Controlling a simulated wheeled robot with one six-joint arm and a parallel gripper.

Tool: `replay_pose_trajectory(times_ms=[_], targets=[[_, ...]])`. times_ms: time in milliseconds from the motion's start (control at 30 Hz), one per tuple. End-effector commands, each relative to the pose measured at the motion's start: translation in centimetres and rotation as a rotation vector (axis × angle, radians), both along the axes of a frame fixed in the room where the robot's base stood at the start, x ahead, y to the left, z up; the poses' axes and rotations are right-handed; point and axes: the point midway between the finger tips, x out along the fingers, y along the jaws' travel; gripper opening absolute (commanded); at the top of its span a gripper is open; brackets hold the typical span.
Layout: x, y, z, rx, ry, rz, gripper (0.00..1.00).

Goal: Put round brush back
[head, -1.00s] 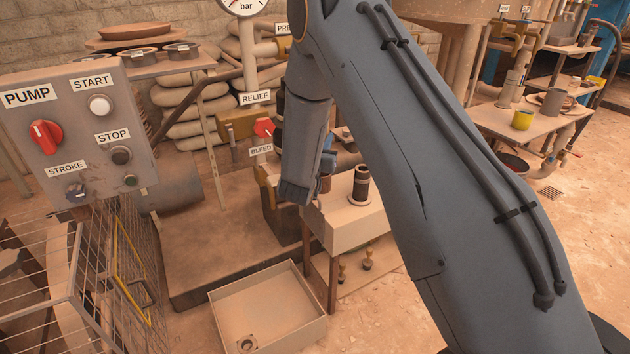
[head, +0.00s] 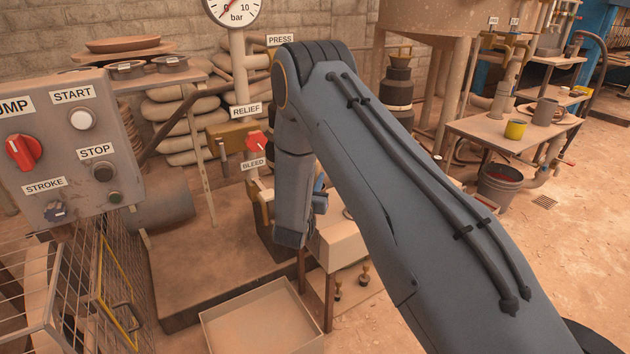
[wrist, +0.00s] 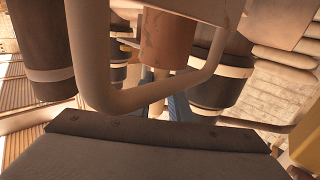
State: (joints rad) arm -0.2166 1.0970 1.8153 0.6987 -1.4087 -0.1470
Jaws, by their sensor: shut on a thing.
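In the head view my gripper (head: 318,203) hangs at the end of the arm, low above a pale box-shaped stand (head: 340,247). The arm hides most of its jaws. In the wrist view my gripper (wrist: 177,107) shows as blue-grey parts partly behind a bent bar. A brown cylinder with a thin pale shaft (wrist: 164,40) appears in line with the jaws. It looks like the round brush, held in them, but the bar covers part of it. I cannot make out bristles. Dark cylinders with pale bands (wrist: 222,78) stand close on both sides.
A shallow open tray (head: 215,325) lies in front of the stand. The pump control panel (head: 70,140) and a wire cage (head: 75,290) are at the left. Small stamp-like items (head: 365,272) stand under the box.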

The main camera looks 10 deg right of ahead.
Motion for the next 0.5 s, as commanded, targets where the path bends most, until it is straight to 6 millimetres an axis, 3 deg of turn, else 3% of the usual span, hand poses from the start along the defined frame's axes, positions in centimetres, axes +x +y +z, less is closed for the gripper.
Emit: replay_pose_trajectory(times_ms=[233, 267, 367, 500], targets=[[0.02, -0.08, -0.09, 0.0, 0.0, -0.001, 0.0], [0.01, -0.09, -0.13, 0.0, 0.0, -0.001, 0.19], [0.01, -0.09, -0.07, 0.0, 0.0, -0.001, 0.36], [0.01, -0.09, -0.06, 0.0, 0.0, -0.001, 0.36]])
